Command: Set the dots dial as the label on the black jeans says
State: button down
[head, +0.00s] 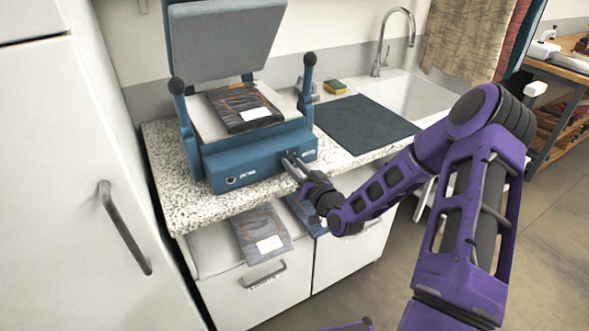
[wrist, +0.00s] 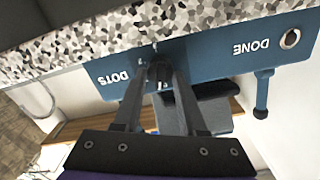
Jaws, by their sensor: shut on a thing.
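The blue press (head: 255,152) stands on the speckled counter with its upper plate raised. Dark folded jeans (head: 228,98) with orange stitching lie on its bed. Their white label (head: 256,113) is too small to read. The dots dial (wrist: 160,71) is a small dark knob on the press front, beside the word DOTS, with white marks around it. My gripper (wrist: 158,80) is shut on the dial, one finger on each side. In the head view, my gripper (head: 292,165) reaches the right part of the press front and mostly hides the dial. The dial's setting is not clear.
A round DONE button (wrist: 290,38) is at the other end of the panel. Grey folded jeans (head: 262,235) with a white label and blue folded jeans (head: 305,213) lie on the shelf below. A dark mat (head: 367,125) and a sink (head: 412,98) are to the right.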

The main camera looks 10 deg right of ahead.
jog(key=m+b, duration=0.1)
jog(key=m, duration=0.3)
jog(key=shift+d+f+m, duration=0.1)
jog(key=shift+m, duration=1.8)
jog(key=shift+c, duration=2.3)
grip_release()
jog(key=v, duration=1.7)
jog(key=shift+s, duration=0.2)
jog(key=shift+d, duration=0.1)
